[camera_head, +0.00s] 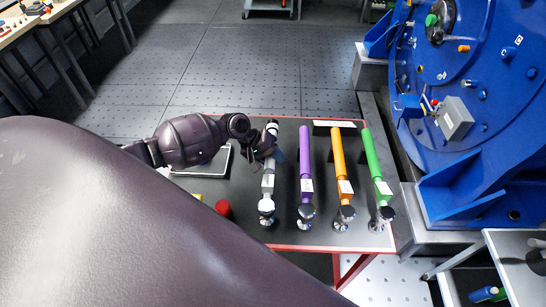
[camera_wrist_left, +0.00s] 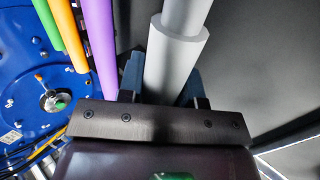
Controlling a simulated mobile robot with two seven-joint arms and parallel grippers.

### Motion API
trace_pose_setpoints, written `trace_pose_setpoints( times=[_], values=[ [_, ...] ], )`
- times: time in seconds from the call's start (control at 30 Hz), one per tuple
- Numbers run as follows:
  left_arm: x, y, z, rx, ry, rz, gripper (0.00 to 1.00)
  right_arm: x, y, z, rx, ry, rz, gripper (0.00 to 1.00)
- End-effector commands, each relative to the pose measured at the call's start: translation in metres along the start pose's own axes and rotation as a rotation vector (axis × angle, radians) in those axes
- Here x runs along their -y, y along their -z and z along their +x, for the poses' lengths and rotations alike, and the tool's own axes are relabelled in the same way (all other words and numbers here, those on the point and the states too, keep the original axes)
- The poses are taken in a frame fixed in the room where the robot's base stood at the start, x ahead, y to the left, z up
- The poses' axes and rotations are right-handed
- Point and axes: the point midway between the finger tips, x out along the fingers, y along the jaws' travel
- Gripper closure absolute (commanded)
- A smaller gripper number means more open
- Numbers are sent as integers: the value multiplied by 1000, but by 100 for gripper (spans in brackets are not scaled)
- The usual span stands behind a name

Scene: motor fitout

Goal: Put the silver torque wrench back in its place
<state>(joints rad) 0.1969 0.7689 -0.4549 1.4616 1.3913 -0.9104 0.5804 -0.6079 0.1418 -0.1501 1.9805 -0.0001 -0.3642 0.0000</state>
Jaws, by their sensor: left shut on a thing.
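The silver torque wrench (camera_head: 268,183) is at the left end of a row of wrenches over the dark red-edged table, with its head towards the near edge. My left gripper (camera_head: 272,150) is shut on its upper part. In the left wrist view the grey shaft (camera_wrist_left: 176,55) runs between the fingers of the left gripper (camera_wrist_left: 165,95). Whether the wrench touches the table I cannot tell. My right gripper is not in view.
The purple wrench (camera_head: 306,165), orange wrench (camera_head: 340,165) and green wrench (camera_head: 375,160) lie beside it on the right. A red round object (camera_head: 223,208) and a tablet-like tray (camera_head: 215,165) are to the left. A large blue motor housing (camera_head: 480,100) stands at the right.

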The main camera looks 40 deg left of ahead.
Motion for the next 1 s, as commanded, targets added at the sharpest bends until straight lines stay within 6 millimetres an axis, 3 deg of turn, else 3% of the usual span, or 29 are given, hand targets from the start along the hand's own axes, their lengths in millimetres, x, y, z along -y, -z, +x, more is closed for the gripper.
trace_pose_setpoints(
  times=[0.83, 0.87, 1.0],
  values=[
    [8, 1, 11, -1, -3, 1, 100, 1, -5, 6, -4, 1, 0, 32],
    [8, 1, 11, -1, -3, 1, 66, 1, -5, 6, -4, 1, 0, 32],
    [8, 1, 11, -1, -2, 1, 45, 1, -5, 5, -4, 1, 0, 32]
  ],
)
